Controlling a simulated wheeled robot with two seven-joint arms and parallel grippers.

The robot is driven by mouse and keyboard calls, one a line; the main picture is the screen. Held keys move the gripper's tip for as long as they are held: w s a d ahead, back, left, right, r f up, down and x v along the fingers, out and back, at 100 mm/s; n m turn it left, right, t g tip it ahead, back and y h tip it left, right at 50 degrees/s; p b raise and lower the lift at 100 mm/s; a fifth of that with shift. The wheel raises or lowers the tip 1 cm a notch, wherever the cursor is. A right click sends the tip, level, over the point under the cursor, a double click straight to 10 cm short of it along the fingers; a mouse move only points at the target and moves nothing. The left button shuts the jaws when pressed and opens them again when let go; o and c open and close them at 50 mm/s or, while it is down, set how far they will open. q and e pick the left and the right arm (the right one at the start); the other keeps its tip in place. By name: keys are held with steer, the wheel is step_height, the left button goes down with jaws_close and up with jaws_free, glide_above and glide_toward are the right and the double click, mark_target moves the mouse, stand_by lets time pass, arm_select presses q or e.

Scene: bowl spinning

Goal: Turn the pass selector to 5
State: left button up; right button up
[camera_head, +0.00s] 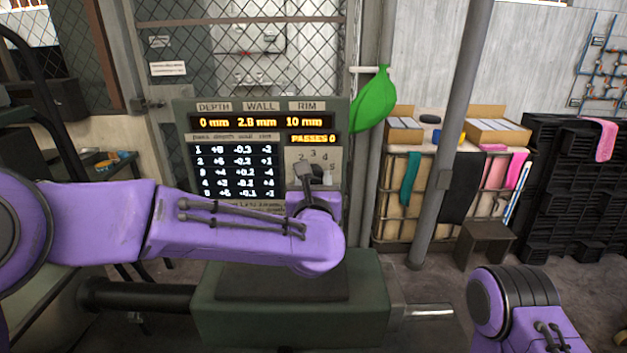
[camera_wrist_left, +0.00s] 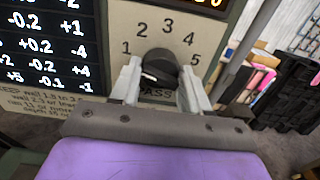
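The pass selector is a dark round knob (camera_wrist_left: 161,66) on a beige dial plate (camera_wrist_left: 215,20) marked 1 to 5, above the label PASS. A small white mark shows on the knob's lower left; which number the knob points to is unclear. My left gripper (camera_wrist_left: 160,80) has its two pale fingers apart, one on each side of the knob; whether they touch it I cannot tell. In the head view my left gripper (camera_head: 315,176) is at the dial and hides most of the knob. My right gripper is out of view; only part of that arm shows at lower right.
The panel's display (camera_head: 262,122) reads depth 0 mm, wall 2.8 mm, rim 10 mm and PASSES 0. A pass table (camera_head: 233,170) is left of the dial. A green machine body (camera_head: 370,305) stands below. A green balloon-like object (camera_head: 375,100) hangs right of the panel.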

arm_select(q)
steer(key=c, duration=0.4)
steer(key=shift+c, duration=0.2)
